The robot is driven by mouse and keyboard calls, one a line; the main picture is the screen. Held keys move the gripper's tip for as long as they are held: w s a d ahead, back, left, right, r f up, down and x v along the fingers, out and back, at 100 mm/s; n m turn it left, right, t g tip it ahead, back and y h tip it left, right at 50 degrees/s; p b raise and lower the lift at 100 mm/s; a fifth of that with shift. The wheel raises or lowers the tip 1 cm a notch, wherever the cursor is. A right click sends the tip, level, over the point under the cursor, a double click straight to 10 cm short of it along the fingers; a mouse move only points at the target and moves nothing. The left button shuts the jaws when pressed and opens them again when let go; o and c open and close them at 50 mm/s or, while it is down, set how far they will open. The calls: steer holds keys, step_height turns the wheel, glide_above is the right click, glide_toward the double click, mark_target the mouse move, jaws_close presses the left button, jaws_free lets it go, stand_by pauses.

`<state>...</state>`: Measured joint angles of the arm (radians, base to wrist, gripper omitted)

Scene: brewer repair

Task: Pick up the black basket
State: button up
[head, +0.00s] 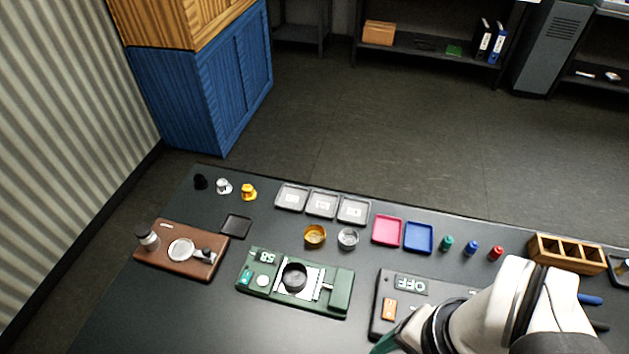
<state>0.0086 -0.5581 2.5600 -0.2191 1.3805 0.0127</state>
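The black basket (294,276), a round, open-topped cup, sits on the pale plate of a green device (257,297). A gold basket (315,236) and a silver basket (348,239) stand apart behind it on the dark table. My arm comes in at the lower right. Only a teal part at the end of my gripper (386,344) shows at the bottom edge, to the right of the black basket and apart from it. The fingertips are cut off by the frame, so its opening and anything in it are hidden.
A brown board (160,262) with a portafilter-like tool lies left. A dark panel marked OFF (377,325) lies beneath my arm. Grey trays (321,204), a pink tray (387,230), a blue tray (419,237) and a wooden rack (566,251) line the back. The front left table is clear.

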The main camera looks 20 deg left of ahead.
steer(key=o, duration=0.4)
steer(key=shift+o, duration=0.2)
steer(key=m+h, duration=0.2)
steer(key=m, duration=1.3)
glide_above(297, 280)
step_height(297, 280, down, 4)
steer(key=r, duration=0.1)
steer(key=shift+m, duration=0.3)
step_height(297, 280, down, 16)
steer(key=shift+f, duration=0.1)
